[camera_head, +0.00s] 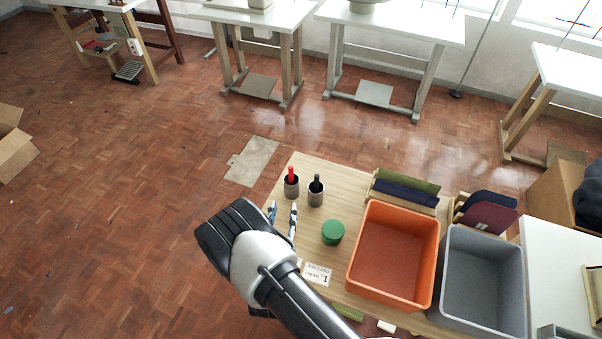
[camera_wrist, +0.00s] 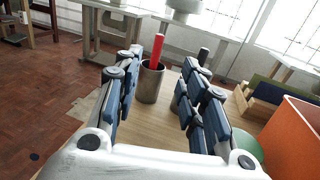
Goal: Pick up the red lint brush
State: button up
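The red lint brush (camera_wrist: 156,51) stands upright in a brown cylindrical cup (camera_wrist: 149,86); only its red handle shows above the rim. In the head view the red brush (camera_head: 291,174) and its cup (camera_head: 291,189) are at the table's far left corner. My gripper (camera_wrist: 159,82) is open and empty, its fingers spread wide. In the wrist view the cup and brush appear between the fingers, ahead of them and apart. In the head view my gripper (camera_head: 282,214) is partly hidden behind my wrist, on the near side of the cups.
A second cup (camera_head: 316,196) with a black-handled item (camera_head: 317,180) stands just right of the red brush. A green round item (camera_head: 333,232), an orange bin (camera_head: 387,292), a grey bin (camera_head: 480,318) and a printed card (camera_head: 317,274) are on the table. Fabric rolls (camera_head: 406,190) lie behind.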

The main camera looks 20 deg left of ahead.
aim_at(291, 172)
jog(key=w, duration=0.4)
jog(key=w+a+b, duration=0.1)
jog(key=w, duration=0.2)
jog(key=w+a+b, duration=0.1)
jog(key=w, duration=0.3)
jog(key=shift+w+a+f, duration=0.1)
jog(key=shift+w, duration=0.25)
jog(key=w, duration=0.1)
jog(key=w+b, duration=0.1)
jog(key=w, duration=0.2)
jog(key=shift+w+a+f, duration=0.1)
jog(key=shift+a+f, duration=0.15)
jog(key=shift+a, duration=0.1)
jog(key=shift+w+a+r+b, duration=0.1)
jog(key=shift+w+b, duration=0.2)
jog(key=shift+w, duration=0.15)
jog(key=shift+c, duration=0.6)
grip_shut()
